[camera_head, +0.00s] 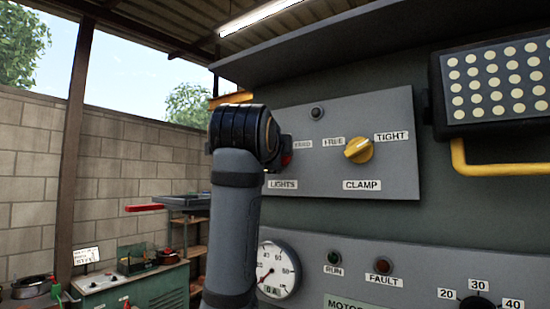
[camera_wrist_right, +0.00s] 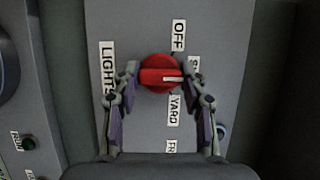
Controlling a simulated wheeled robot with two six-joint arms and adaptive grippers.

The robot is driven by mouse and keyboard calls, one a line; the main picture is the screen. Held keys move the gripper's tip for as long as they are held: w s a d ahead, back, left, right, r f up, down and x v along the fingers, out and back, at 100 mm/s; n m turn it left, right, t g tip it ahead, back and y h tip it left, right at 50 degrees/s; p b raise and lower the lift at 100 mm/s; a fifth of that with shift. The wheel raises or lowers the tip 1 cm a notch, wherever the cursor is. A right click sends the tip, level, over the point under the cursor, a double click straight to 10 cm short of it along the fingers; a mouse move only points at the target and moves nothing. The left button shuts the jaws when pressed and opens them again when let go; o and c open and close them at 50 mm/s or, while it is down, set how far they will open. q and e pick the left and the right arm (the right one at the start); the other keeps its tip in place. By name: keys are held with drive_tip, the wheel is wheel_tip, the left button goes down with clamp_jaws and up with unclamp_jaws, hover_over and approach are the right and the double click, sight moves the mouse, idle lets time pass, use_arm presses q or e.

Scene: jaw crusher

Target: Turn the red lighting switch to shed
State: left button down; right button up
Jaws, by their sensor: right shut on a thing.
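The red lighting switch (camera_wrist_right: 158,74) is a round knob on the grey panel, seen in the wrist view between the fingers of my right gripper (camera_wrist_right: 160,75). The gripper is shut on it, one finger on each side. The knob's white mark points right in this view, towards a label starting with S that a finger partly covers. The OFF label (camera_wrist_right: 178,37) and the YARD label (camera_wrist_right: 174,109) lie on either side of that direction. In the head view my right arm hides most of the switch; only a red sliver (camera_head: 286,160) shows. My left gripper is not in view.
A yellow CLAMP knob (camera_head: 359,150) sits right of the switch on the same panel (camera_head: 400,180). Below are a gauge (camera_head: 277,270) and the RUN lamp (camera_head: 334,258). A yellow handle bar (camera_head: 500,168) juts out at the right.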

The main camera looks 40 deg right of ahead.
drive_tip(key=shift+f, duration=0.2)
drive_tip(key=o, duration=0.8)
drive_tip(key=shift+c, duration=0.2)
drive_tip(key=o, duration=0.4)
drive_tip(key=shift+a+r, duration=0.1)
drive_tip(key=shift+s, duration=0.1)
drive_tip(key=v, duration=0.7)
drive_tip(key=shift+s+a+r, duration=0.1)
drive_tip(key=shift+s, duration=0.05)
drive_tip(key=shift+a, duration=0.1)
